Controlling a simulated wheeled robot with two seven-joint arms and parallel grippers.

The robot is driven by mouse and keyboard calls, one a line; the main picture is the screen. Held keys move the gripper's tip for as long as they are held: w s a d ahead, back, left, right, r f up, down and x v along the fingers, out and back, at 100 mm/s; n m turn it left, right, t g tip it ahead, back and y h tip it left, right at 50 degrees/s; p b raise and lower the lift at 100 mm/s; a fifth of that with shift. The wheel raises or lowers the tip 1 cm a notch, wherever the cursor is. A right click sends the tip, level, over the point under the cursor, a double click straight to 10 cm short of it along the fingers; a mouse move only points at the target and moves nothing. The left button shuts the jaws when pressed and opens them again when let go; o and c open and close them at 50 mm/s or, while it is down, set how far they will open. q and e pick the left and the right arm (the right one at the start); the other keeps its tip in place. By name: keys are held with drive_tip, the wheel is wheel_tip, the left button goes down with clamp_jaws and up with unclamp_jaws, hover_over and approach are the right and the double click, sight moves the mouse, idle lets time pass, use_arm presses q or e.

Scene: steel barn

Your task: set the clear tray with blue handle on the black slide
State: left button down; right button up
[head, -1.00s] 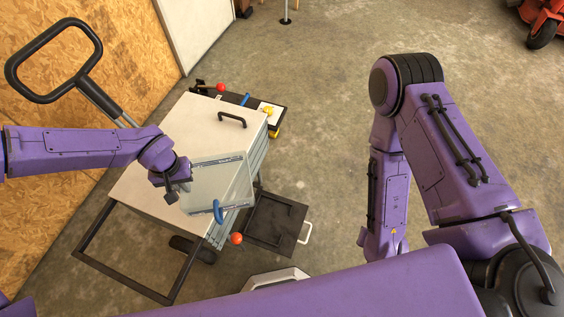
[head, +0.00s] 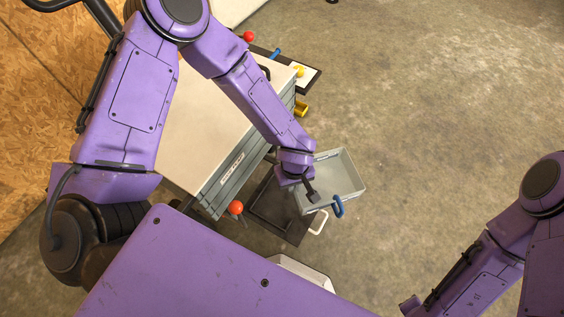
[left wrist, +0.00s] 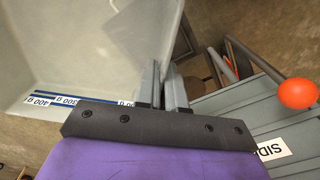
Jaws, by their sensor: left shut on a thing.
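The clear tray with blue handle (head: 345,165) is held up in the air to the right of the cabinet, over the right part of the black slide. Its blue handle (head: 338,207) is on the near side. My left gripper (head: 306,190) is shut on the tray's wall. In the left wrist view the fingers (left wrist: 163,85) pinch the wall beside a strip with gram marks, and the tray (left wrist: 65,45) fills the left. The black slide (head: 268,207) sticks out low beside the cabinet, with a white handle (head: 319,223). Tray and forearm partly cover it. My right gripper is out of view.
The cabinet (head: 195,120) with a pale top and grey drawers stands left of the slide. A red ball knob (head: 236,207) juts from its near corner; an orange-red knob shows in the left wrist view (left wrist: 298,93). Concrete floor to the right is clear.

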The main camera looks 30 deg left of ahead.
use_arm(q)
drive_tip(key=s+d+f+n+b, duration=0.1)
drive_tip(key=s+f+n+b, duration=0.4)
drive_tip(key=f, duration=0.5)
drive_tip(key=s+d+f+n+b, duration=0.1)
drive_tip(key=s+f+n+b, duration=0.2)
drive_tip(key=s+f+b, duration=0.45)
drive_tip(key=b, duration=0.7)
approach(268, 217)
drive_tip(key=shift+s+d+f, duration=0.3)
drive_tip(key=shift+s+f, duration=0.05)
drive_tip(key=shift+w+a+f, duration=0.15)
drive_tip(key=shift+f, duration=0.1)
drive_tip(key=f, duration=0.2)
drive_tip(key=f+b, duration=0.1)
drive_tip(key=shift+w+a+f+b, duration=0.15)
drive_tip(key=shift+a+f+b, duration=0.05)
drive_tip(key=shift+f+b, duration=0.15)
drive_tip(key=shift+r, duration=0.2)
drive_tip(key=c, duration=1.7)
unclamp_jaws()
drive_tip(key=shift+f, duration=0.2)
drive_tip(key=o, duration=0.5)
drive_tip(key=shift+c, duration=0.2)
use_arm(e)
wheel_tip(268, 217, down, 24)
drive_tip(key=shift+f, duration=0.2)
